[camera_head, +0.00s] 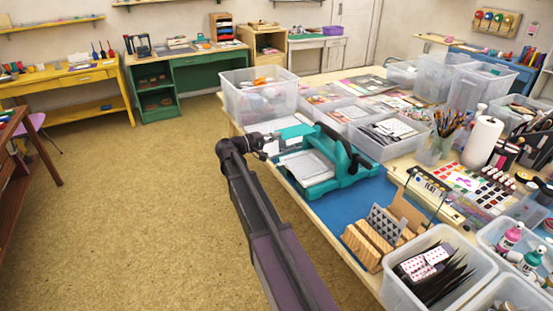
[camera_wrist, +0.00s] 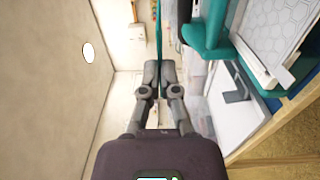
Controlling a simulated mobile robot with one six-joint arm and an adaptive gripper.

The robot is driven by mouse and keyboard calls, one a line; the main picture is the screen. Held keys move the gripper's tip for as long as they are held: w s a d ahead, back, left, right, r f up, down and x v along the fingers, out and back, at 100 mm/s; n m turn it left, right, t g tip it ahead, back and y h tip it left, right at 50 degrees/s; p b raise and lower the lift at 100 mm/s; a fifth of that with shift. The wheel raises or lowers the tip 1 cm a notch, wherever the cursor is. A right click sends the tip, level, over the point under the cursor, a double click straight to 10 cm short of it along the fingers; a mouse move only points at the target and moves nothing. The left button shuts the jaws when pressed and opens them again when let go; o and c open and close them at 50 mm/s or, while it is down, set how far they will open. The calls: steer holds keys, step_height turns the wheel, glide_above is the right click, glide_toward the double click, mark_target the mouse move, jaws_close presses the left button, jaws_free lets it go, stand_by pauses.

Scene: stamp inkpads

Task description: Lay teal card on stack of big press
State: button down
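My gripper (camera_head: 268,143) is shut on the teal card (camera_head: 296,131), which sticks out to the right of the fingers beside the big press. In the wrist view my gripper (camera_wrist: 158,72) has its fingertips together, with the teal card (camera_wrist: 158,38) seen as a thin edge-on strip between and beyond them. The big press (camera_head: 350,160) is a teal frame with a handle at the table's left edge. A pale stack (camera_head: 308,167) lies on its bed, to the lower right of the card. In the wrist view the stack (camera_wrist: 270,30) is at the upper right.
A clear bin (camera_head: 258,98) stands behind my gripper. A tray of cards (camera_head: 392,134) sits right of the press. A blue mat (camera_head: 350,203) and a wooden card rack (camera_head: 375,240) lie in front. Open floor (camera_head: 170,200) is to the left.

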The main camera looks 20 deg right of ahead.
step_height(320, 180, down, 10)
steer(key=b, duration=0.9)
steer(key=shift+r, duration=0.25)
steer(key=shift+s+f+b, duration=0.1)
steer(key=shift+b, duration=0.2)
steer(key=shift+f+b, duration=0.65)
steer(key=shift+d+f, duration=0.15)
steer(key=shift+f, duration=0.1)
steer(key=shift+b, duration=0.3)
steer(key=shift+d+f+b, duration=1.1)
steer(key=shift+f+b, duration=0.1)
steer(key=shift+f, duration=0.05)
